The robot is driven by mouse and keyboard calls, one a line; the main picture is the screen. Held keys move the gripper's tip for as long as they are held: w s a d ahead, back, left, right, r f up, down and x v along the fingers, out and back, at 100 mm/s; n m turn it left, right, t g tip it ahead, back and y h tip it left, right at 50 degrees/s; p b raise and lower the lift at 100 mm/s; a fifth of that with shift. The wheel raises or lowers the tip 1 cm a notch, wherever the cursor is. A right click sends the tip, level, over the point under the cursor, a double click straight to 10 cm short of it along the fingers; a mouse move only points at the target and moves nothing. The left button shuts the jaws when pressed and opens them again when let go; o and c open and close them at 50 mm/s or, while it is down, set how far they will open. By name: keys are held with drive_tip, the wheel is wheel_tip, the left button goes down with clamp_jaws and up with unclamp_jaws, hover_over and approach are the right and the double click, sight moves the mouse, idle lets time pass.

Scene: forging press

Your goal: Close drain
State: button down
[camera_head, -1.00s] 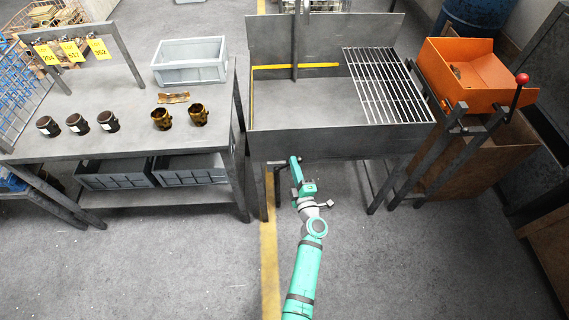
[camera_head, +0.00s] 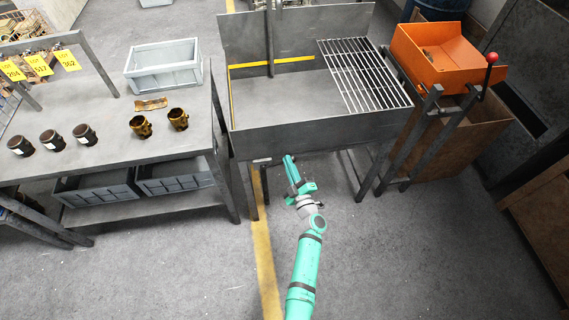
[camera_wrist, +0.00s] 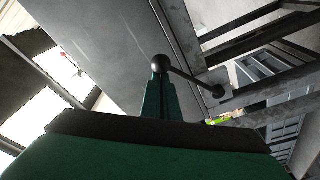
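The grey metal basin (camera_head: 290,90) stands ahead of me with a slatted grate over its right part. In the wrist view, a thin dark lever with a round ball knob (camera_wrist: 161,63) runs from a bracket (camera_wrist: 217,98) by the basin's underside (camera_wrist: 110,45). I take this lever for the drain handle. My gripper (camera_head: 289,160) is just below the basin's front edge, left of its middle. In the wrist view its narrow green finger (camera_wrist: 160,95) points at the knob, which shows right at its tip. I cannot tell whether they touch.
A workbench (camera_head: 90,165) with several cups and a grey crate (camera_head: 163,75) stands left. An orange bin (camera_head: 440,60) and a red-knobbed lever (camera_head: 491,60) are right. The basin's legs (camera_head: 365,185) flank my gripper. The floor in front is clear.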

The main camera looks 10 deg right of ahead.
drive_tip(key=shift+d+f, duration=0.2)
drive_tip(key=shift+d, duration=0.1)
drive_tip(key=a+r, duration=0.2)
drive_tip(key=a, duration=0.2)
drive_tip(key=s+d, duration=0.1)
drive_tip(key=s, duration=0.8)
drive_tip(key=shift+d+f, duration=0.2)
drive_tip(key=shift+d, duration=0.1)
drive_tip(key=shift+s, duration=0.1)
drive_tip(key=s+a+r+m+h, duration=0.1)
drive_tip(key=s+a+r+m, duration=0.15)
drive_tip(key=s, duration=0.75)
drive_tip(key=s+a+r+m+h, duration=0.1)
drive_tip(key=s+a+m, duration=0.25)
drive_tip(key=s, duration=0.75)
drive_tip(key=s+a+r+m+g, duration=0.1)
drive_tip(key=s+a+r+m, duration=0.1)
drive_tip(key=s+r, duration=0.3)
drive_tip(key=s+a+r+m+g, duration=0.2)
drive_tip(key=s+r, duration=0.4)
drive_tip(key=s, duration=0.5)
drive_tip(key=shift+s+a+m+g+h, duration=0.35)
drive_tip(key=shift+a+m, duration=0.3)
drive_tip(key=shift+m, duration=0.55)
